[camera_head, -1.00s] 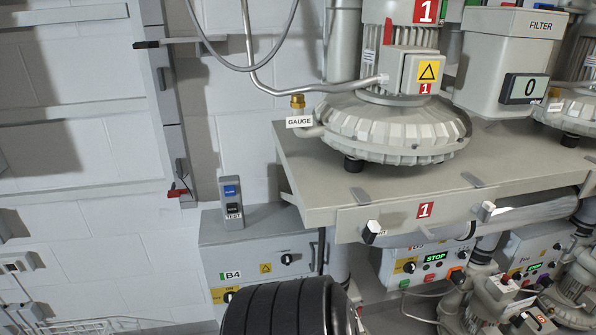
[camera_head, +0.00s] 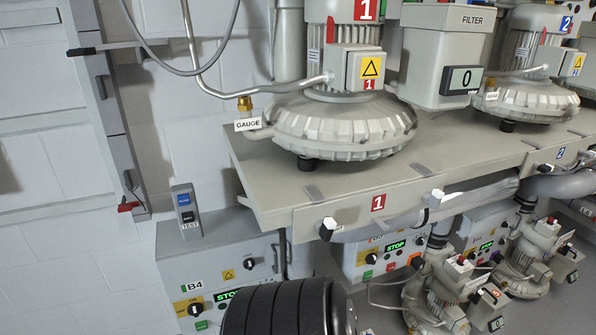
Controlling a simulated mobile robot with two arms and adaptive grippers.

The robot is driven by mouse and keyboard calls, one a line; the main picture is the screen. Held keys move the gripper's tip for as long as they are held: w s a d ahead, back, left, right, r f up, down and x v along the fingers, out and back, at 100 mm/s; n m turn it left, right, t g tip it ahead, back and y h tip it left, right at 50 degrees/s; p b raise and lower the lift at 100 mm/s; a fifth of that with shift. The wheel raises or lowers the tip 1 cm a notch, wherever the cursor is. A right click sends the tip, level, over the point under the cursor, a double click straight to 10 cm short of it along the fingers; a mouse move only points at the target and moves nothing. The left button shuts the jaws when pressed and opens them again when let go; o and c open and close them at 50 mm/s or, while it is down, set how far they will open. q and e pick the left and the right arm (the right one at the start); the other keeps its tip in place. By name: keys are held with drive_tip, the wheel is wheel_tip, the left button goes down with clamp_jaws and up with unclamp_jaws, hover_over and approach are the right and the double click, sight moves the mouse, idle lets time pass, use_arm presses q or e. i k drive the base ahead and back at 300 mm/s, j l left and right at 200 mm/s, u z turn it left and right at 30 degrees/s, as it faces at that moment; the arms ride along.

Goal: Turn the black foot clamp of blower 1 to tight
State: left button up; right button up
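Blower 1 (camera_head: 335,128) is a grey ribbed housing with a motor above it, marked with a red 1, on a grey shelf (camera_head: 262,190). A black foot (camera_head: 308,164) shows under its front. A small clamp-like fitting with a black part and a white end (camera_head: 327,228) sits at the shelf's front edge, and a similar one (camera_head: 436,197) is further right. I cannot tell which is the black foot clamp or whether it is tight. Neither gripper is in view. A black ribbed cylinder at the bottom, probably part of my arm, hides what is behind it.
A grey box B4 (camera_head: 215,262) with a TEST unit (camera_head: 187,210) stands below left of the shelf. A control box with a green STOP display (camera_head: 372,255) is under the shelf. Several smaller pumps (camera_head: 440,290) stand at lower right. A second blower (camera_head: 525,100) is further right.

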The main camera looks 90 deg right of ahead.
sight(325, 228)
drive_tip(key=j+z, duration=0.1)
drive_tip(key=z, duration=3.05)
